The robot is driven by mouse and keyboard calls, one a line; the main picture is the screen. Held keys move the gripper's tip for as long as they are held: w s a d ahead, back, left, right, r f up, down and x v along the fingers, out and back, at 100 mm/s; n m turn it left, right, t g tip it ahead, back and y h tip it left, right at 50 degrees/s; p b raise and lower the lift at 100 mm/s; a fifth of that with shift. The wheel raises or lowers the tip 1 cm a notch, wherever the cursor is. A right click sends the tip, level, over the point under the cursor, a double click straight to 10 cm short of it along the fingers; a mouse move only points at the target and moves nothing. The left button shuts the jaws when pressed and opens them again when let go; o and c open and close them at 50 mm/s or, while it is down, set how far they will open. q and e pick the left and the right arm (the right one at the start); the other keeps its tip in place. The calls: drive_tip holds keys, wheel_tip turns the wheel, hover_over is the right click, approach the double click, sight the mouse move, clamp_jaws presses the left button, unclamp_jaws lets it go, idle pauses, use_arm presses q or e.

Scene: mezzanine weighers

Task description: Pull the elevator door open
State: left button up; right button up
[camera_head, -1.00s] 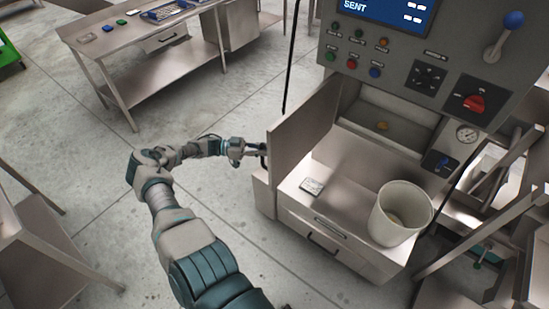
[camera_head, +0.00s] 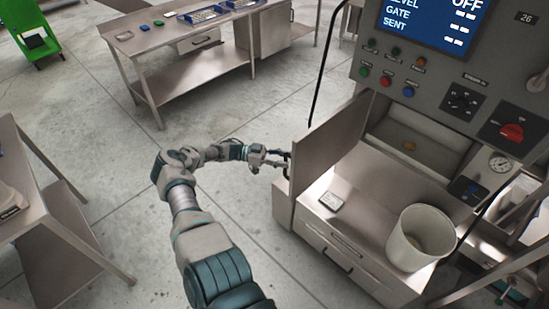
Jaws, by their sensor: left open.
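The elevator door (camera_head: 333,146) is a flat metal panel at the left of the grey machine (camera_head: 440,90). It stands swung outward, and the compartment behind it is visible. My left gripper (camera_head: 278,161) is at the outer face of the door, by a dark handle (camera_head: 287,160). Its fingers are open. The handle is small and partly hidden, so I cannot tell whether the fingers touch it. My right gripper is not in view.
A whitish bucket (camera_head: 420,238) and a small flat device (camera_head: 331,201) stand on the machine's shelf, above a drawer (camera_head: 340,249). A steel table (camera_head: 190,65) stands behind, another (camera_head: 45,200) at the left. A green cart (camera_head: 38,45) is at the far left. Floor between is clear.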

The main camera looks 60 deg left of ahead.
use_arm(q)
drive_tip(key=v, duration=1.1)
drive_tip(key=shift+s, duration=0.2)
drive_tip(key=s+d+f+n+g+y, duration=0.1)
drive_tip(key=s+d+f+n+y, duration=0.2)
drive_tip(key=f, duration=1)
drive_tip(key=s+d+f+n+y, duration=0.25)
drive_tip(key=f+y, duration=0.25)
drive_tip(key=f, duration=0.9)
drive_tip(key=s+d+f+n+g+y, duration=0.15)
drive_tip(key=d+f+y, duration=0.25)
drive_tip(key=f, duration=0.9)
drive_tip(key=s+d+f+g+y, duration=0.1)
drive_tip(key=s+d+f+g, duration=0.1)
drive_tip(key=s+d+f, duration=0.35)
drive_tip(key=s+d+f+g, duration=0.2)
drive_tip(key=s+d+f, duration=0.1)
drive_tip(key=d+f, duration=0.5)
drive_tip(key=s+d+f+g, duration=0.2)
drive_tip(key=s+d, duration=0.2)
drive_tip(key=d, duration=0.5)
drive_tip(key=s+d+f+g, duration=0.3)
drive_tip(key=s+d, duration=0.1)
drive_tip(key=d, duration=0.6)
drive_tip(key=shift+s+d+m, duration=0.25)
drive_tip(key=shift+m, duration=0.05)
